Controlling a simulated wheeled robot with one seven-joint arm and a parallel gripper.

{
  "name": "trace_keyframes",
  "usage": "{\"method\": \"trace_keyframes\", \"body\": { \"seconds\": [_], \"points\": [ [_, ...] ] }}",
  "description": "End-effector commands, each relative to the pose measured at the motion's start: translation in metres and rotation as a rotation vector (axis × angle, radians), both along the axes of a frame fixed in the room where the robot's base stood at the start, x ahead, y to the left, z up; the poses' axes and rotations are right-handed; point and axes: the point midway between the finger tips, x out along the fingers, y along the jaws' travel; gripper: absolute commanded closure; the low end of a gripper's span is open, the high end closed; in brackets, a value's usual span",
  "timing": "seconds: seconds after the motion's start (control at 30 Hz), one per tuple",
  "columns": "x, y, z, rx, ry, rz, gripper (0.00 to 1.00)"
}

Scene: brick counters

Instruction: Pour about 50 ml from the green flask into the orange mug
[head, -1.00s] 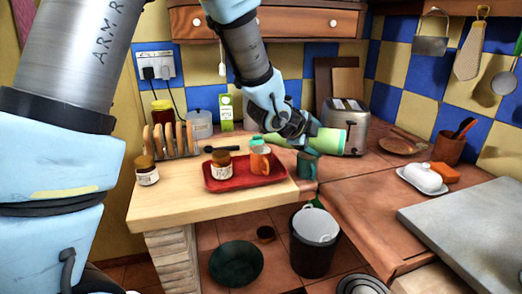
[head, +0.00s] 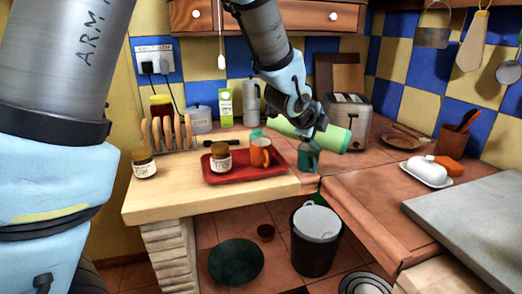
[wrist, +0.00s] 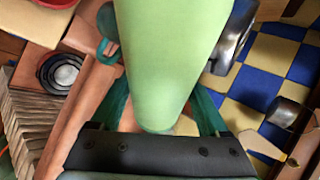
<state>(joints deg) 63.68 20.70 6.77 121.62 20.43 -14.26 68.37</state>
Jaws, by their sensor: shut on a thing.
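The green flask (head: 334,136) lies slanted in my gripper (head: 305,126), which is shut on it above the counter. Its broad right end is lower than its left end in the head view. The flask (wrist: 170,60) fills the middle of the wrist view, and its opening is not visible there. The orange mug (head: 260,153) stands upright on a red tray (head: 270,170), left of and below the flask. A small teal piece (head: 256,133) shows behind the mug; I cannot tell whether it belongs to the flask. No stream of liquid is visible.
A teal mug (head: 307,160) stands beneath the flask near the counter's edge. The counter's front left is clear.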

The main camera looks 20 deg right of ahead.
Motion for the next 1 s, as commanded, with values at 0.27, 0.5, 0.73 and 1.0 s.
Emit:
{"method": "trace_keyframes", "body": {
  "seconds": [0.27, 0.5, 0.73, 1.0],
  "points": [
    [-0.0009, -0.0016, 0.0034, 0.023, -0.024, 0.0, 1.0],
    [-0.0002, -0.001, 0.0053, 0.035, -0.033, 0.002, 1.0],
    [-0.0004, -0.0012, 0.0052, 0.035, -0.033, 0.002, 1.0],
    [-0.0004, -0.0012, 0.0052, 0.035, -0.033, 0.001, 1.0]
  ]
}}
